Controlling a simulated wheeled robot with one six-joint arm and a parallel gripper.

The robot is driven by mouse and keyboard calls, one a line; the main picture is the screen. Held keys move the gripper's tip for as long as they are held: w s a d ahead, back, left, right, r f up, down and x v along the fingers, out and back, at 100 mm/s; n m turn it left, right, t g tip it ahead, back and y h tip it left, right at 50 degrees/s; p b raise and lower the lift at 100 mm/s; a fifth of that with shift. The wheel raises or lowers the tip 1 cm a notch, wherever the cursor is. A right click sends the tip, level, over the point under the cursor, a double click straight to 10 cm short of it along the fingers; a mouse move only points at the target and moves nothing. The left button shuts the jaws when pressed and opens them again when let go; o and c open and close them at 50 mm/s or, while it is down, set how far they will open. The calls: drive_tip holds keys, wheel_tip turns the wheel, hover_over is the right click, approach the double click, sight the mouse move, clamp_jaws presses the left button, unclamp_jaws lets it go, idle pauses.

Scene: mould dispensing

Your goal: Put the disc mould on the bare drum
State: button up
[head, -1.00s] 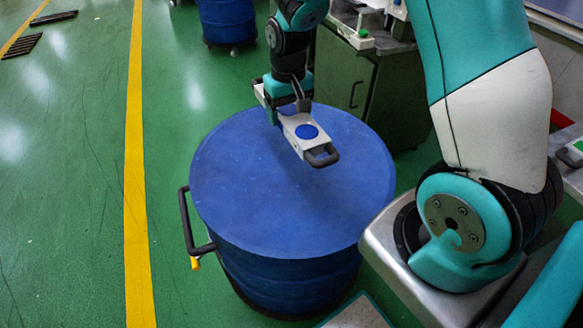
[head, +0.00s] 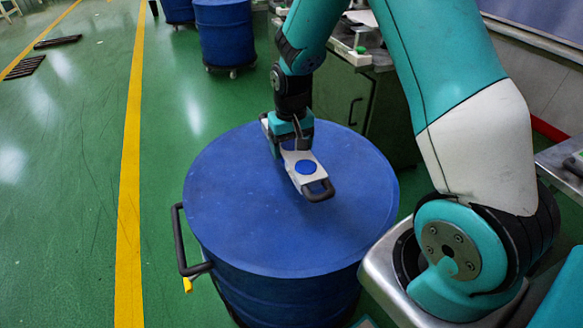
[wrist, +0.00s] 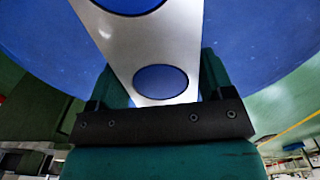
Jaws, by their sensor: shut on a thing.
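The disc mould (head: 294,155) is a pale flat plate with a round blue area and a dark handle loop at its near end. My gripper (head: 290,141) is shut on it, pointing down from above. The mould is level over the top of the blue drum (head: 240,215), right of and behind its middle. I cannot tell whether it touches the lid. In the wrist view, the mould (wrist: 142,52) lies between the fingers of my gripper (wrist: 158,98) and shows two round blue areas, with the drum top (wrist: 255,40) beyond it. Otherwise the drum top is empty.
The drum has a dark side handle (head: 180,245) on its left. A green cabinet (head: 345,100) stands close behind it on the right. Another blue drum (head: 226,32) on casters stands farther back.

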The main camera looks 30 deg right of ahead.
drive_tip(key=shift+f, duration=3.45)
drive_tip(key=shift+f, duration=0.15)
drive_tip(key=o, duration=1.5)
drive_tip(key=shift+c, duration=0.2)
wheel_tip(320, 180, up, 12)
drive_tip(key=shift+r, duration=0.1)
drive_tip(key=s+a+r+n+y, duration=0.3)
drive_tip(key=s+a+r+n, duration=0.2)
drive_tip(key=s+a+r, duration=0.6)
drive_tip(key=s+a+r+n, duration=0.2)
drive_tip(key=s+a, duration=0.1)
drive_tip(key=s, duration=0.3)
drive_tip(key=s+a+r+n+y, duration=0.1)
drive_tip(key=s+a+r+n, duration=0.1)
drive_tip(key=s+a, duration=0.2)
drive_tip(key=shift+s+r, duration=0.15)
drive_tip(key=shift+s, duration=1.1)
